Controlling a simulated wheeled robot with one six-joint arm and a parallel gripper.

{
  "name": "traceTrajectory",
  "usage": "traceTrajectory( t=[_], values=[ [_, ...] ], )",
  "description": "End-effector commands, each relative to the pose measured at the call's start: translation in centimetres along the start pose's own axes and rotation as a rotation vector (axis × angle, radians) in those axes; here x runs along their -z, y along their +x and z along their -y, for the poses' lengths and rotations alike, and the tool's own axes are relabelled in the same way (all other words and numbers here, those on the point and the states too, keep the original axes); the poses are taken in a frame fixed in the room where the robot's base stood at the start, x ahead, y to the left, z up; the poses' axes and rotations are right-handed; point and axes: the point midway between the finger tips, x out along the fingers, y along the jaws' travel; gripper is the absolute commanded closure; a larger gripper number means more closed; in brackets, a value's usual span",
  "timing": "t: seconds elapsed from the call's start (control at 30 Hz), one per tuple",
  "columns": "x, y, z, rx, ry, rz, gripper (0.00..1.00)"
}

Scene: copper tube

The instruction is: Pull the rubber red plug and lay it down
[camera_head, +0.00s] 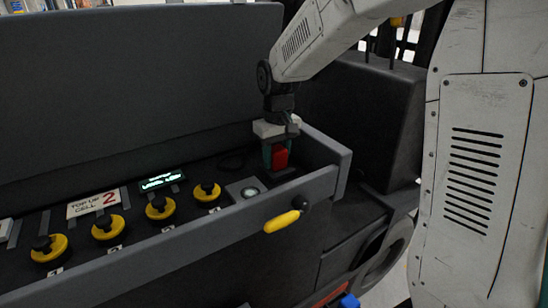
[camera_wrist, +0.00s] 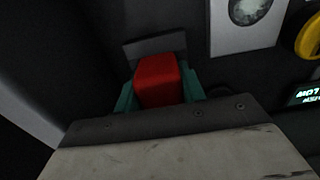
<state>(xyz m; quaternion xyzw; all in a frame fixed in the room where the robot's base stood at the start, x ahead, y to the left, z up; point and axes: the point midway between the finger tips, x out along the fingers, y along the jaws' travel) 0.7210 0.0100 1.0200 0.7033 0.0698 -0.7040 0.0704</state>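The red plug (camera_head: 280,157) is at the right end of the dark grey box, beside the box's end wall. It also shows in the wrist view (camera_wrist: 158,80) as a red block. My gripper (camera_head: 275,155) points down over it, and its teal fingers (camera_wrist: 160,92) stand on both sides of the red block. The fingers appear closed against its sides. The plug's lower end is hidden in the head view, so I cannot tell whether it is still seated.
Several yellow caps with black knobs (camera_head: 160,207) line the box to the left. A round fitting on a grey plate (camera_head: 248,191) is nearest the plug. A small green display (camera_head: 162,182) and a "TOP UP CELL 2" label (camera_head: 94,203) stand behind. A yellow handle (camera_head: 283,221) hangs on the front wall.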

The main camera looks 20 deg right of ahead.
Motion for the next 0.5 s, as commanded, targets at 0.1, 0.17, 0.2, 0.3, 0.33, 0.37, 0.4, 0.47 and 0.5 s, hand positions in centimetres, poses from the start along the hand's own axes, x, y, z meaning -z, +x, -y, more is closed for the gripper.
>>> traceTrajectory(
  t=[0.1,0.17,0.2,0.3,0.33,0.37,0.4,0.47,0.5],
  values=[
    [0.0,0.0,0.0,0.000,0.000,-0.001,0.97],
    [0.0,-0.1,0.1,-0.001,0.000,-0.001,0.97],
    [0.0,-0.2,0.1,-0.001,0.000,-0.001,0.97],
    [0.0,-0.6,0.1,-0.001,0.000,-0.003,0.97],
    [0.0,-0.8,0.1,-0.001,0.000,-0.003,0.97],
    [0.0,-0.9,0.1,-0.001,0.000,-0.003,0.97],
    [0.0,-1.1,0.1,-0.001,0.000,-0.003,0.97],
    [0.0,-1.3,0.2,-0.001,0.000,-0.003,0.97],
    [0.0,-1.5,0.2,-0.002,0.000,-0.003,0.97]
  ],
)
